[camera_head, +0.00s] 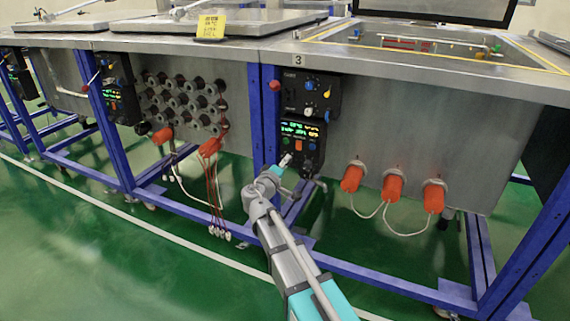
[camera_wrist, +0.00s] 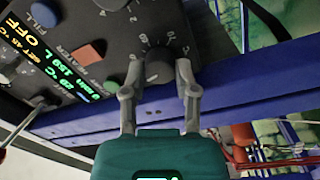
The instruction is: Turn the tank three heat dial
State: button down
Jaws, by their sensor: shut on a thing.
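The heat dial (camera_wrist: 158,72) is a small dark knob with printed scale marks around it, on the lower panel of tank three. My gripper (camera_wrist: 157,82) is shut on it, with one finger on each side of the knob. In the head view my gripper (camera_head: 288,158) reaches up to the lower control panel (camera_head: 291,128), below the plate marked 3 (camera_head: 299,60). The dial is hard to make out there. Part of the knob is hidden by the fingers in the wrist view.
Beside the dial are a lit display (camera_wrist: 62,72), a red-brown button (camera_wrist: 91,52) and a blue button (camera_wrist: 45,14). An upper panel (camera_head: 308,94) with coloured knobs sits above. Orange plugs (camera_head: 352,177) with white cables are to the right. A blue frame post (camera_head: 262,115) stands left.

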jog(key=shift+m, duration=1.1)
jog(key=shift+d, duration=0.1)
jog(key=c, duration=0.6)
grip_release()
jog(key=shift+c, duration=0.2)
jog(key=shift+n, duration=0.5)
